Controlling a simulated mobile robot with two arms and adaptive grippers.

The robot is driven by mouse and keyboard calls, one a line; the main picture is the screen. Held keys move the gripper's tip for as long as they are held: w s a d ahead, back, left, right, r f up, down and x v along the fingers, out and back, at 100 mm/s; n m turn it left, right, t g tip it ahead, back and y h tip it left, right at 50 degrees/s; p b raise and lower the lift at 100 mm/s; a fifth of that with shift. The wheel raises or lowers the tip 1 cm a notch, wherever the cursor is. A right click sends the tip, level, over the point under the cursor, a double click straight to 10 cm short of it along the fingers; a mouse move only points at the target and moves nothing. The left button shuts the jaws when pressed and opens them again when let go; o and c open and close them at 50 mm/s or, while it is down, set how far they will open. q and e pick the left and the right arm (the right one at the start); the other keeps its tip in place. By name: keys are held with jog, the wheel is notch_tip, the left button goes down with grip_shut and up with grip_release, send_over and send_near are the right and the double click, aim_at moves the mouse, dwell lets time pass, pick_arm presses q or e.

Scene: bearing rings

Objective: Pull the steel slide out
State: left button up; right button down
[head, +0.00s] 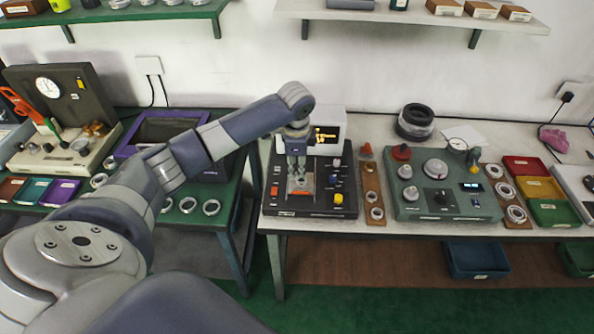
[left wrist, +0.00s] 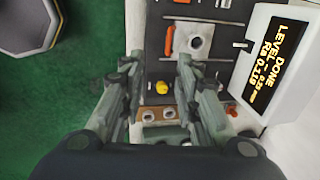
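The steel slide (head: 300,185) is a small pale metal plate set in the black machine (head: 333,185). In the left wrist view the slide (left wrist: 193,40) has a round dark hole, with an orange bar (left wrist: 169,41) along one edge. My left gripper (head: 296,158) points down over the machine, close above the slide in the head view. In the left wrist view its two fingers (left wrist: 158,90) are spread apart with nothing between them. I cannot tell how far the fingertips are above the machine. My right gripper is in neither view.
A yellow knob (head: 338,199) is on the machine. A brown ring strip (head: 373,195) and a green-grey tester (head: 443,188) are to its right. A purple bin (head: 160,128) is to the left.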

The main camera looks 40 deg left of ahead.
pick_arm(q)
notch_tip(320, 180, up, 7)
jog(key=s, duration=0.1)
jog(key=shift+d, duration=0.35)
jog(key=b, duration=1.3)
send_near(306, 193)
jog(key=f, duration=0.2)
jog(key=f+p, duration=0.1)
jog(key=f, duration=0.1)
jog(key=w+f, duration=0.1)
jog(key=f, duration=0.1)
jog(key=shift+w+a+f+p, duration=0.1)
jog(key=shift+a+f+p, duration=0.2)
jog(key=shift+a, duration=0.1)
jog(key=shift+w+f, duration=0.1)
jog(key=shift+f, duration=0.4)
grip_shut()
